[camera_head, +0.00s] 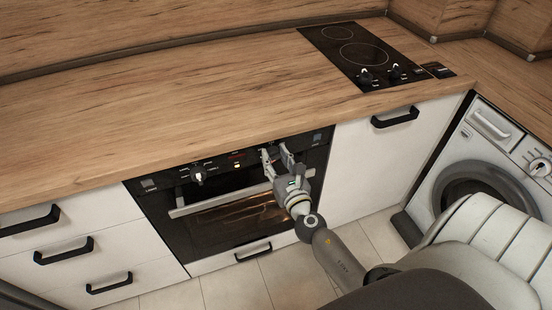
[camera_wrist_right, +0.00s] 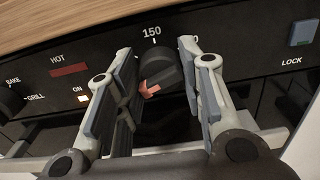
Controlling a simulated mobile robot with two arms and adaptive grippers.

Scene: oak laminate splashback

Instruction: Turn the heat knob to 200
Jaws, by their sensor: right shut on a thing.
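The heat knob (camera_wrist_right: 158,66) is a dark round knob on the black oven panel. It sits between the two fingers of my right gripper (camera_wrist_right: 160,58) in the right wrist view. An orange-red mark on the knob lies at its lower left. The label "150" stands above the knob; a "0" shows by the right finger, the rest of that label hidden. In the head view my right gripper (camera_head: 275,154) is at the right part of the oven panel, shut on the knob, which it mostly hides there. My left gripper is not in view.
The oven (camera_head: 235,195) has a handle bar (camera_head: 212,203) below the panel. Another knob (camera_head: 198,174) is at the panel's left. The "ON" lamp (camera_wrist_right: 82,98) is lit; the "LOCK" button (camera_wrist_right: 302,32) is at right. The countertop (camera_head: 190,100) overhangs the panel and is mostly clear.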

